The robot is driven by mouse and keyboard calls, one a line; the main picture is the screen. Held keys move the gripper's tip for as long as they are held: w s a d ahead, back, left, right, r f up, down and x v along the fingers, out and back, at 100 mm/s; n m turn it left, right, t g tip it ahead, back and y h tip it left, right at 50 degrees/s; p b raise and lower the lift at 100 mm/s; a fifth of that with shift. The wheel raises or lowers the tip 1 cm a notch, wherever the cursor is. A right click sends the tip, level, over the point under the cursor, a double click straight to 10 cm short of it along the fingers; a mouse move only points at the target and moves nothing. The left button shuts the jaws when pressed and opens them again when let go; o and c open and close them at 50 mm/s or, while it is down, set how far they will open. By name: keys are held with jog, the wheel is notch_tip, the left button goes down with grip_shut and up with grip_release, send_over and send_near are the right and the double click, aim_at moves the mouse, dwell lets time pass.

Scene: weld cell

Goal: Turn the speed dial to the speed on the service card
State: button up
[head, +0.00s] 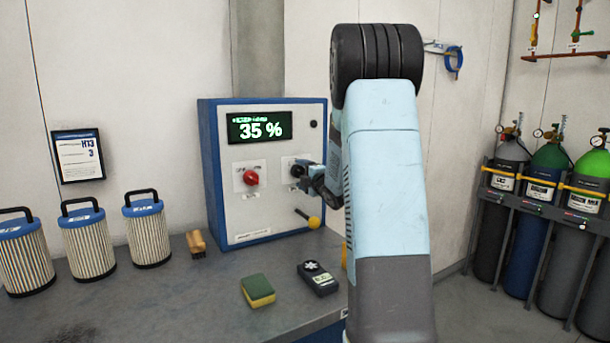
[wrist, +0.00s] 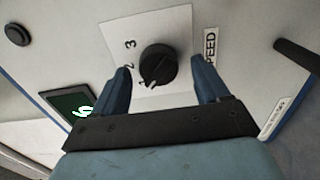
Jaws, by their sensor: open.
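The black speed dial (wrist: 158,66) sits on a white plate, with a "SPEED" label (wrist: 211,47) beside it in the wrist view. A printed 3 and what may be a 2 show by its edge; its white pointer mark faces the lower left there. My gripper (wrist: 164,74) is open, its blue fingers on either side of the dial with gaps. In the head view my gripper (head: 314,180) is at the dial, partly hidden by my arm.
The blue-edged control box (head: 240,215) has a display (head: 259,127) reading 35 %, a red knob (head: 251,178) and a yellow-tipped lever (head: 313,222). A brush (head: 196,243), sponge (head: 258,291) and black device (head: 318,279) lie on the bench; several filters stand left.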

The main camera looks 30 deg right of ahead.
jog(key=shift+w, duration=0.5)
